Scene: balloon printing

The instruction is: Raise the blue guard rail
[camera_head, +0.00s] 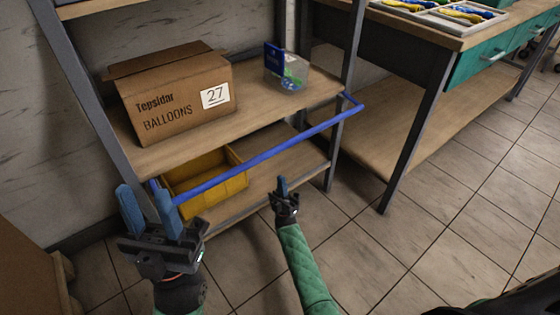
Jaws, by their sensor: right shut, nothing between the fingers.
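The blue guard rail (265,155) crosses the front of the metal shelf rack, with short side arms at both ends. It hangs at about the level of the middle shelf's front edge, slightly below it. My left gripper (146,200) is open near the rail's left end, fingers pointing up. Its right finger overlaps the rail's end in the picture; I cannot tell whether they touch. My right gripper (282,184) is shut and empty, pointing up, below the middle of the rail and apart from it.
A cardboard balloon box (175,95) and a clear bin with a blue card (287,72) stand on the middle shelf (245,105). A yellow bin (205,185) sits on the lower shelf. A workbench (420,110) with trays stands at the right. The tiled floor in front is clear.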

